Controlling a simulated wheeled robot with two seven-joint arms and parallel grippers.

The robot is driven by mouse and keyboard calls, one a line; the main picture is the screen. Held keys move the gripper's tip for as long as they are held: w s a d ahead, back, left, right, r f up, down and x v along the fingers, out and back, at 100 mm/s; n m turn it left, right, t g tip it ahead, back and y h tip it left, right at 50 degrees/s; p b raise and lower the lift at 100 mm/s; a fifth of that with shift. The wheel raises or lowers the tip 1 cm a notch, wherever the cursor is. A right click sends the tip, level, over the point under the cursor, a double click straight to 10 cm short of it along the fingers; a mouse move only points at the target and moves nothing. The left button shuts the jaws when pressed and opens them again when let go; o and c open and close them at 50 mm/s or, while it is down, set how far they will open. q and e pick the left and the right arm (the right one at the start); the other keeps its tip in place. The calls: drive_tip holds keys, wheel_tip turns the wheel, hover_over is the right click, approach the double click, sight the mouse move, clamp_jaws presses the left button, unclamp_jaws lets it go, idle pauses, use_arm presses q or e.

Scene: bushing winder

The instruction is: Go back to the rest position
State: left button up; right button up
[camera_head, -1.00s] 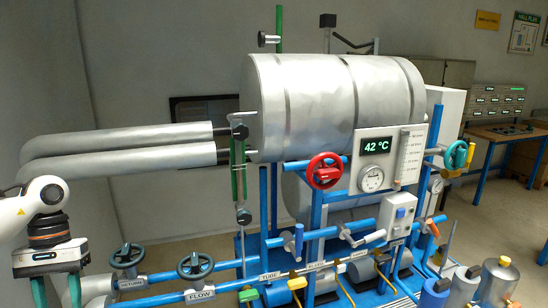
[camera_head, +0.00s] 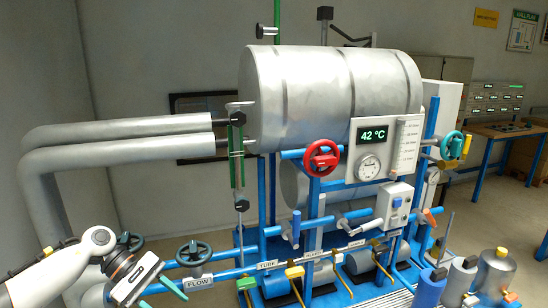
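My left gripper (camera_head: 159,296) is at the lower left of the head view, tilted, with its two green fingers spread apart and nothing between them. My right gripper is not in view.
A dark handwheel (camera_head: 194,253) stands close by the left gripper. The machine has a large silver tank (camera_head: 330,95), a red handwheel (camera_head: 321,158), a 42 °C display (camera_head: 372,134) and several levers. Thick grey pipes (camera_head: 130,135) run at the left.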

use_arm(q)
drive_tip(key=w+d+f+n+t+h+b, duration=0.25)
drive_tip(key=w+f+n+t, duration=0.2)
drive_tip(key=f+n, duration=0.45)
drive_tip(key=w+d+f+n+t+h+b, duration=0.1)
drive_tip(key=w+d+f+n+t+h, duration=0.3)
drive_tip(key=f+n, duration=0.5)
drive_tip(key=s+a+f+n+t+y+b, duration=0.1)
drive_tip(key=s+a+f+n+t+y, duration=0.15)
drive_tip(key=f+n, duration=0.45)
drive_tip(key=s+a+f+n+t+y+b, duration=0.1)
drive_tip(key=s+a+f+n+t+y, duration=0.1)
drive_tip(key=f+n+y, duration=0.35)
drive_tip(key=s+a+f+n+t+y, duration=0.2)
drive_tip(key=s+f+n, duration=0.1)
drive_tip(key=f+n, duration=0.6)
drive_tip(key=s+a+f+n+g+y+b, duration=0.25)
drive_tip(key=s+f+n+g+y, duration=0.25)
drive_tip(key=s+f+n, duration=1.15)
drive_tip(key=s+f+n+g, duration=0.1)
drive_tip(key=s+f+g, duration=0.2)
drive_tip(key=s, duration=1.1)
drive_tip(key=s+d+f+g+y+b, duration=0.1)
drive_tip(key=s+f+g, duration=0.2)
drive_tip(key=s+f, duration=0.7)
drive_tip(key=s, duration=0.5)
drive_tip(key=shift+s+n, duration=0.2)
drive_tip(key=shift+n, duration=0.2)
drive_tip(key=shift+y, duration=0.25)
